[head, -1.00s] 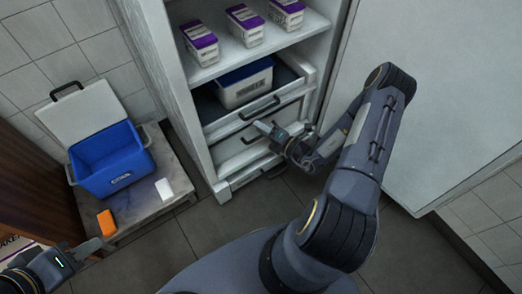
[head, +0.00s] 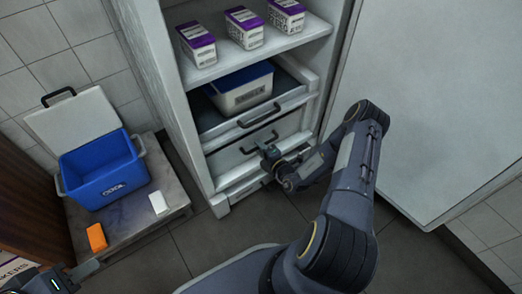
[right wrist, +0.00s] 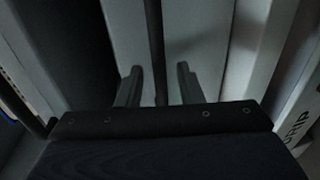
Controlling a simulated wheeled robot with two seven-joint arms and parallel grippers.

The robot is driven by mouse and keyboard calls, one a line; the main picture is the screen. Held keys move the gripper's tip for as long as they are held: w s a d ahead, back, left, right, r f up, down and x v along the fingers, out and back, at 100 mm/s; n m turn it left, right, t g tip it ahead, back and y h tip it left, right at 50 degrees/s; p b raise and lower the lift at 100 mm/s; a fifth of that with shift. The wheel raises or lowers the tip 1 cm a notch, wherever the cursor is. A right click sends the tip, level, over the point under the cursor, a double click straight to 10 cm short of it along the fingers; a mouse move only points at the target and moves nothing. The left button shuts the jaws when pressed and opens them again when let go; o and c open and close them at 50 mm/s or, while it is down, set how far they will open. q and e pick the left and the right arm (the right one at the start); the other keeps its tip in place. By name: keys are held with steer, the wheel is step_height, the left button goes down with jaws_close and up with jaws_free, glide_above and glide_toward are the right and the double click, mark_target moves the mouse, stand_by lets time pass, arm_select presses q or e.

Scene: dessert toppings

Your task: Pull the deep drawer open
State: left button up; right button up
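The white cabinet's deep drawer (head: 232,158) shows in the head view as the front below the upper tray, with a dark bar handle (head: 256,144). It looks shut. My right gripper (head: 266,151) is at this front, close to the handle, and partly hides it. In the right wrist view my right gripper (right wrist: 158,86) has its two fingers apart. A dark bar (right wrist: 154,40) runs between them, with gaps at both sides; I cannot tell for sure that it is the handle. My left gripper (head: 84,269) is at the lower left, partly cut off; its opening is unclear.
Above, a pulled-out tray drawer (head: 286,102) with its own handle holds a blue-lidded tub (head: 242,90). Several purple-topped cartons (head: 243,28) stand on the shelf. A blue cooler (head: 104,172), a white block (head: 158,203) and an orange block (head: 96,237) are on a low stand at left.

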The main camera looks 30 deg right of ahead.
jaws_close()
steer(key=shift+s, duration=0.15)
steer(key=f+p+v, duration=0.1)
steer(key=f+v, duration=0.1)
steer(key=v, duration=1.1)
steer(key=s+f+p+v, duration=0.1)
steer(key=f+p+v, duration=0.1)
steer(key=v, duration=1.2)
steer(key=shift+s+d+f, duration=0.25)
steer(key=shift+s+f, duration=0.15)
steer(key=shift+f, duration=0.35)
jaws_free()
